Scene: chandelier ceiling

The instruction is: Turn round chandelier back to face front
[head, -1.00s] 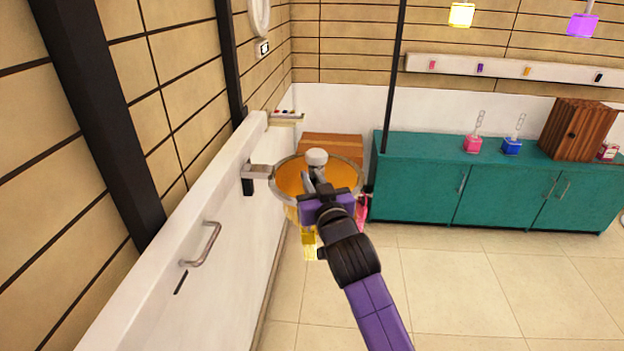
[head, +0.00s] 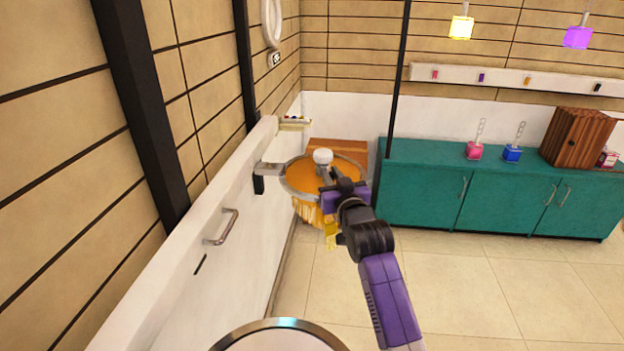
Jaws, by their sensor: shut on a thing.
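The round chandelier (head: 303,177) has an orange top inside a grey metal rim. It is held out from the left wall by a bracket (head: 268,169). A white round knob (head: 322,156) stands up near its middle. Orange hanging parts (head: 308,212) and a yellow piece (head: 331,236) show below its near side. My gripper (head: 328,177) is over the top, just on the near side of the knob, and is shut on the chandelier. The exact grip spot is small and partly hidden by my purple and black arm, which also covers the right near side.
A white half-wall with a metal handle (head: 224,227) runs along the left. A teal cabinet (head: 440,185) with flasks and a wooden box (head: 577,136) stands at the right back. A white metal-rimmed round thing (head: 282,338) is at the bottom edge. Tiled floor is clear at right.

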